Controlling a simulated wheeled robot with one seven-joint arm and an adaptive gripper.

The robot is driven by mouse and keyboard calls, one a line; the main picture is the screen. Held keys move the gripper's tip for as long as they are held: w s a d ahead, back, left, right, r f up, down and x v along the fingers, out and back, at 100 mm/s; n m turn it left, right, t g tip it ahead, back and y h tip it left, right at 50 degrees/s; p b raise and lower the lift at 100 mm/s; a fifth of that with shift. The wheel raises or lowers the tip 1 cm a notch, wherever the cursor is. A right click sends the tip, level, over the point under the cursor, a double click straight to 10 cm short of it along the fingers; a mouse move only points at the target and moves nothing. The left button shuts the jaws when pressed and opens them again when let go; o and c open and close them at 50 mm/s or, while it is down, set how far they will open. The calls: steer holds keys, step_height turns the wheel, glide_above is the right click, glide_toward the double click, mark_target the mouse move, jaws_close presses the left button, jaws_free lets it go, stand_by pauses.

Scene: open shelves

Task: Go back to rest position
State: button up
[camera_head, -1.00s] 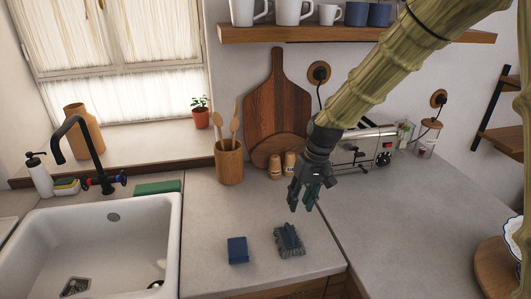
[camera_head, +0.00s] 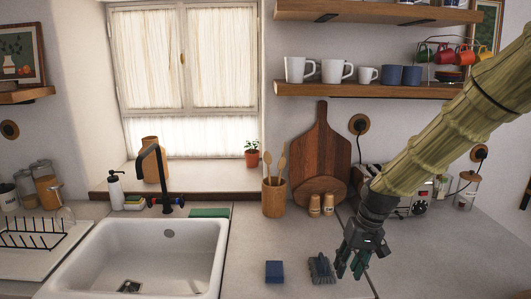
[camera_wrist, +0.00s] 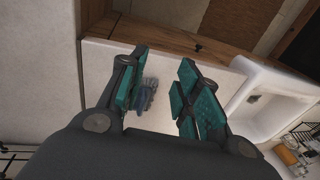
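My gripper (camera_head: 352,264) hangs over the counter at the right of the head view, fingers pointing down. In the wrist view my gripper (camera_wrist: 160,95) has its teal finger pads spread apart with nothing between them. A grey brush (camera_head: 321,268) lies on the counter just left of my gripper and apart from it. The brush also shows in the wrist view (camera_wrist: 148,94), below and beyond the left finger. A blue sponge or block (camera_head: 274,271) lies left of the brush.
The white sink (camera_head: 140,250) is at the left. A utensil cup (camera_head: 273,198), cutting board (camera_head: 322,150), two shakers and a toaster line the back. A shelf (camera_head: 360,90) with mugs hangs above. The counter (camera_head: 255,240) in front of the cup is clear.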

steer(key=s+a+f+b, duration=0.1)
steer(key=s+f, duration=0.4)
steer(key=f, duration=0.7)
steer(key=s+f, duration=0.5)
steer(key=f, duration=0.7)
steer(key=s+f+h, duration=0.1)
steer(key=s+f, duration=0.7)
steer(key=s, duration=0.4)
steer(key=s+d+f+h+b, duration=0.1)
steer(key=s+f, duration=0.7)
steer(key=s, duration=0.4)
steer(key=shift+s+d+f+m, duration=0.3)
steer(key=shift+s+m, duration=0.05)
steer(key=shift+m, duration=0.05)
